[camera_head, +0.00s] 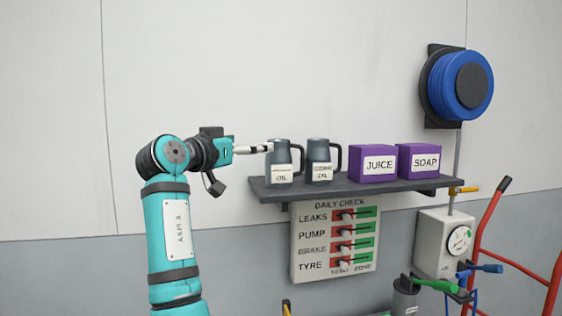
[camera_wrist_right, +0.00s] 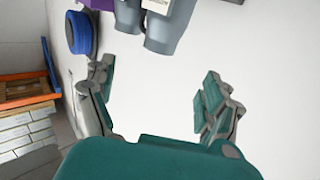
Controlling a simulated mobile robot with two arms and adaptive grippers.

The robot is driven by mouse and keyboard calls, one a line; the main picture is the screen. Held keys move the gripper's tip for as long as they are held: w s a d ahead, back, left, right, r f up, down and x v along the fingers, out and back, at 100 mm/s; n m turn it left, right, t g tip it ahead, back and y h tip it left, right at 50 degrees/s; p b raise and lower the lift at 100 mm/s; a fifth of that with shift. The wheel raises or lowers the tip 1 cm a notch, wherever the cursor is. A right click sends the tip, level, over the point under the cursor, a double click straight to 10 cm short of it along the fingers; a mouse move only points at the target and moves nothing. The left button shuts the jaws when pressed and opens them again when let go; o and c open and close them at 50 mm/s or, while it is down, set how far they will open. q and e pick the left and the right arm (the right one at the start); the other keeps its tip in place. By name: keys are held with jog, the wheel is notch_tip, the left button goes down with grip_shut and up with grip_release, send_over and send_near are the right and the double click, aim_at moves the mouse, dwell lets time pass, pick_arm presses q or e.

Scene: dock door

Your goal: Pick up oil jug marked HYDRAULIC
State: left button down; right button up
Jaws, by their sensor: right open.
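Two grey oil jugs with dark handles stand side by side on the dark wall shelf (camera_head: 350,186): a left jug (camera_head: 279,160) and a right jug (camera_head: 320,159). Both white labels end in OIL; the upper word is too small to read surely on either. My right gripper (camera_head: 264,148) is at the left jug's upper left side, its fingers pointing right. In the right wrist view the gripper (camera_wrist_right: 158,76) is open with nothing between its fingers, and the jugs (camera_wrist_right: 172,30) show beyond the fingertips at the top edge. My left gripper is not in view.
Purple boxes marked JUICE (camera_head: 373,164) and SOAP (camera_head: 419,162) stand right of the jugs. Below the shelf hangs a DAILY CHECK board (camera_head: 334,242). A blue hose reel (camera_head: 462,86), a gauge box (camera_head: 444,243) and a red hand truck (camera_head: 487,222) are at the right. The wall above the jugs is clear.

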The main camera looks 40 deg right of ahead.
aim_at(280, 143)
jog(key=p+x, duration=0.6)
jog(key=x, duration=0.7)
jog(key=shift+d+f+p, duration=0.15)
jog(key=shift+d+p, duration=0.15)
jog(key=shift+d, duration=0.1)
jog(key=shift+w+d+f, duration=0.1)
jog(key=shift+d+f, duration=0.1)
jog(key=shift+d, duration=0.1)
jog(key=shift+a, duration=0.2)
jog(key=c, duration=0.3)
grip_shut()
jog(key=shift+r, duration=0.25)
